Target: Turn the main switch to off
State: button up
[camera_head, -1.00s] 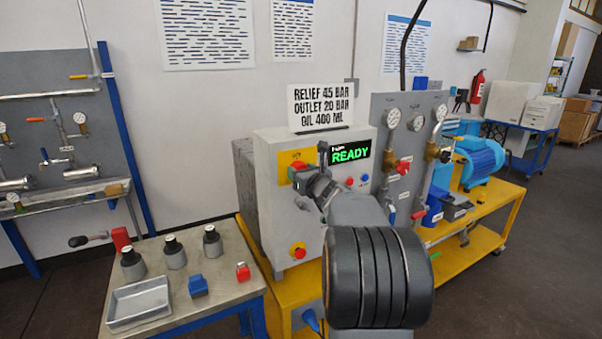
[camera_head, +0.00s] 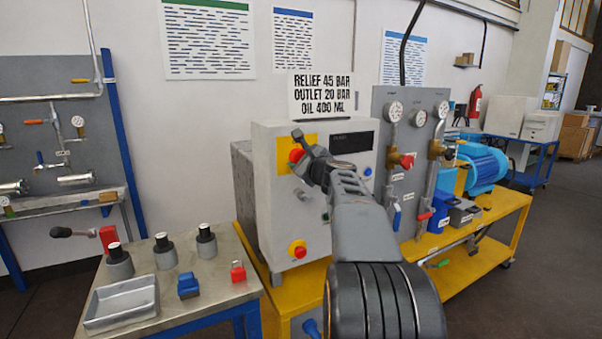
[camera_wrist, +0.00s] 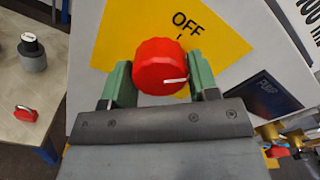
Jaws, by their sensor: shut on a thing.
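The main switch is a red round knob (camera_wrist: 160,64) on a yellow plate (camera_wrist: 118,35) with an OFF label and a tick above it. My gripper (camera_wrist: 161,82) has its green fingers on both sides of the knob and is shut on it. The knob's white mark points right in the wrist view, not at the OFF tick. In the head view the red knob (camera_head: 296,155) shows beside my gripper (camera_head: 312,152), partly hidden by it. The display (camera_head: 351,142) on the grey cabinet (camera_head: 268,200) is dark.
A red button on yellow (camera_head: 297,249) sits lower on the cabinet. A gauge panel (camera_head: 405,150) with valves stands to the right. A table (camera_head: 232,270) at left holds a metal tray (camera_head: 120,303), several dark cylinders, and blue and red padlock-like pieces.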

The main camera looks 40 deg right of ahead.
jog(key=n+b, duration=0.5)
jog(key=shift+f, duration=0.25)
jog(key=shift+r+n+b, duration=0.15)
jog(key=shift+n+b, duration=1.2)
jog(key=shift+n, duration=0.75)
jog(key=o, duration=0.9)
jog(key=shift+r, duration=0.1)
jog(key=s, duration=0.4)
jog(key=s+a+b, duration=0.1)
jog(key=s, duration=0.4)
jog(key=s+b, duration=0.1)
jog(key=s, duration=0.3)
jog(key=shift+s+a, duration=0.3)
jog(key=shift+a, duration=0.1)
